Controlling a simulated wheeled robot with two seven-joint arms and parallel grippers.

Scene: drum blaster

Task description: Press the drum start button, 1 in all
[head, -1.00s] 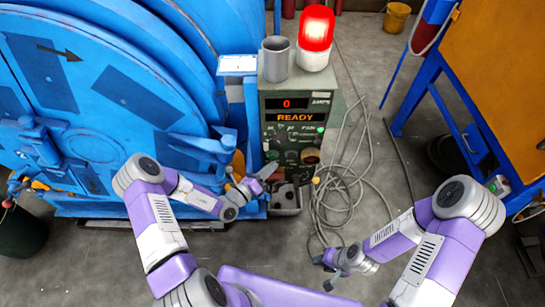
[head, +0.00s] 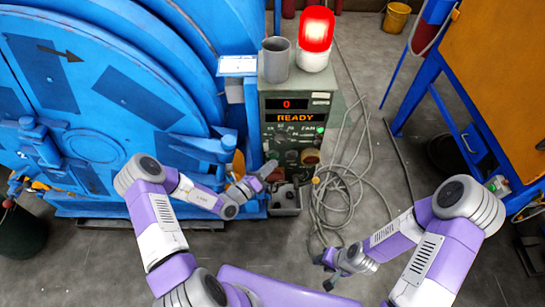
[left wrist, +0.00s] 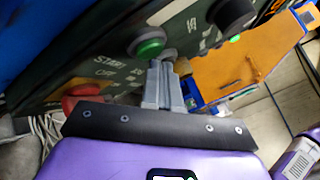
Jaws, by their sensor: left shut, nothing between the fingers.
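The control box (head: 297,120) stands beside the blue drum machine, with a lit display reading 0 and READY. My left gripper (head: 272,167) is at the lower left of its panel, shut and empty. In the left wrist view, its grey fingertips (left wrist: 162,66) are just beside and below a green round button (left wrist: 148,45); I cannot tell whether they touch it. A red button (left wrist: 80,91) and a black knob (left wrist: 232,15) sit on the same panel, near START and OFF lettering. My right gripper (head: 324,272) is open and empty above the floor at right.
A lit red beacon (head: 315,38) and a grey cup (head: 275,59) stand on the box. The blue machine (head: 110,90) fills the left. Loose grey cable (head: 340,190) lies on the floor. An orange cabinet (head: 505,85) is at right.

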